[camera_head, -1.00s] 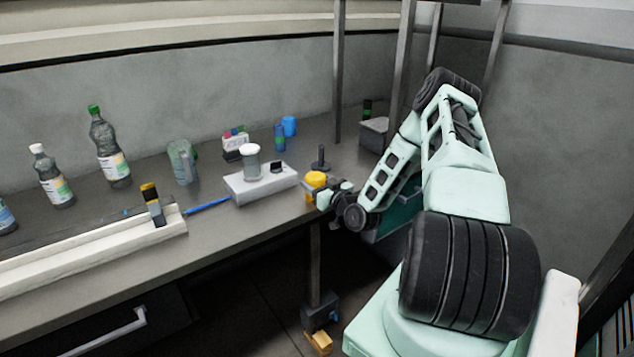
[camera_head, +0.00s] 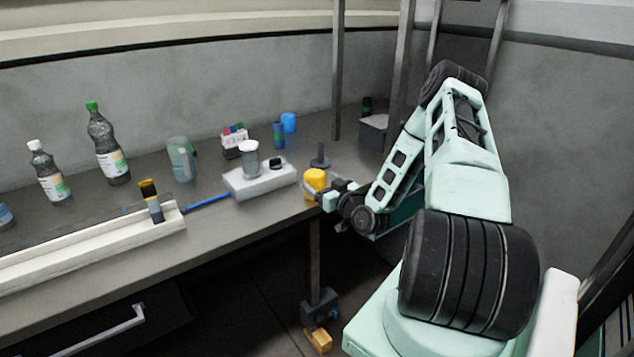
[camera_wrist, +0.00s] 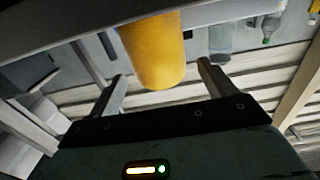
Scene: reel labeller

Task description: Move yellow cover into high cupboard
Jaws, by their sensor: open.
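The yellow cover (camera_head: 315,181) stands at the front edge of the bench, right of the pale scale-like block. My gripper (camera_head: 324,194) is right beside it in the head view, reaching in from the right. In the wrist view the yellow cover (camera_wrist: 152,52) sits between the two open fingers of my gripper (camera_wrist: 160,88), with a gap on each side. Neither finger visibly presses on it. I cannot make out a high cupboard in these views; only dark upright posts show above the bench.
The pale block (camera_head: 260,181) with a jar on it is just left of the cover. A dark upright stand (camera_head: 320,158) is close behind it. Dark posts (camera_head: 338,70) rise behind.

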